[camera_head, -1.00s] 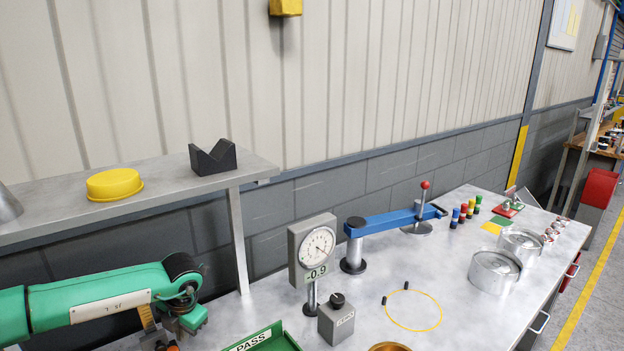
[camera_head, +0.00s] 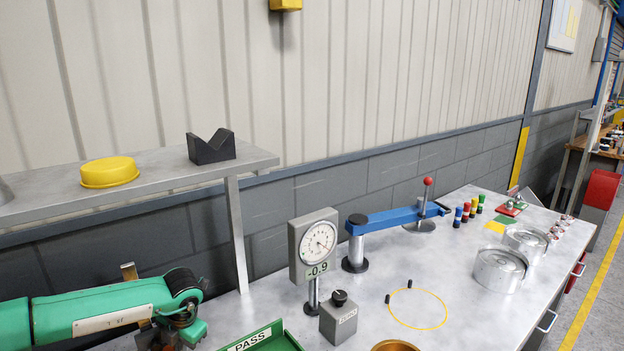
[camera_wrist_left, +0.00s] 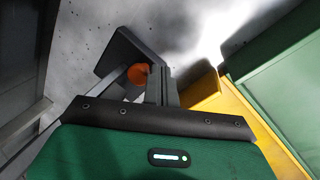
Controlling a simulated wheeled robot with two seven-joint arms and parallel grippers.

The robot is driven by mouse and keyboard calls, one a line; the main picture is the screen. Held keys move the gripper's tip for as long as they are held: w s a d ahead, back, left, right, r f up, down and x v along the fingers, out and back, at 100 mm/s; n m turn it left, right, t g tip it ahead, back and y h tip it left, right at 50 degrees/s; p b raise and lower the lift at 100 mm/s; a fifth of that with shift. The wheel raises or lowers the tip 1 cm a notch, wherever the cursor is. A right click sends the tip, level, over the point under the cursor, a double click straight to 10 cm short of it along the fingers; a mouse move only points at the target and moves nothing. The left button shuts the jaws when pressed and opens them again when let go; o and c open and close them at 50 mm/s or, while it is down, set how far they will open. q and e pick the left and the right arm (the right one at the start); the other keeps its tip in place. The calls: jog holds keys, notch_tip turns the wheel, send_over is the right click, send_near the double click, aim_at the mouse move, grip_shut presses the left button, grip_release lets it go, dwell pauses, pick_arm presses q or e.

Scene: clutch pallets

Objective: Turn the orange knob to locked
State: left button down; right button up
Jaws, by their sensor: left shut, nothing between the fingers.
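The orange knob (camera_wrist_left: 138,74) shows in the left wrist view, close to the fingers of my left gripper (camera_wrist_left: 160,72). It is partly hidden by a dark finger. I cannot tell whether the fingers touch it or which way it is turned. My left gripper is shut with nothing held. In the head view my green left arm reaches in at the lower left, and the gripper is cut off by the bottom edge. The knob does not show there. My right gripper is not in view.
A green PASS tray (camera_head: 262,340) stands right of my left arm. Beyond it are a grey ZERO block (camera_head: 338,318), a dial gauge (camera_head: 315,245) and a blue clamp arm (camera_head: 395,218). A shelf (camera_head: 150,178) with a yellow tub (camera_head: 109,172) stands above the arm.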

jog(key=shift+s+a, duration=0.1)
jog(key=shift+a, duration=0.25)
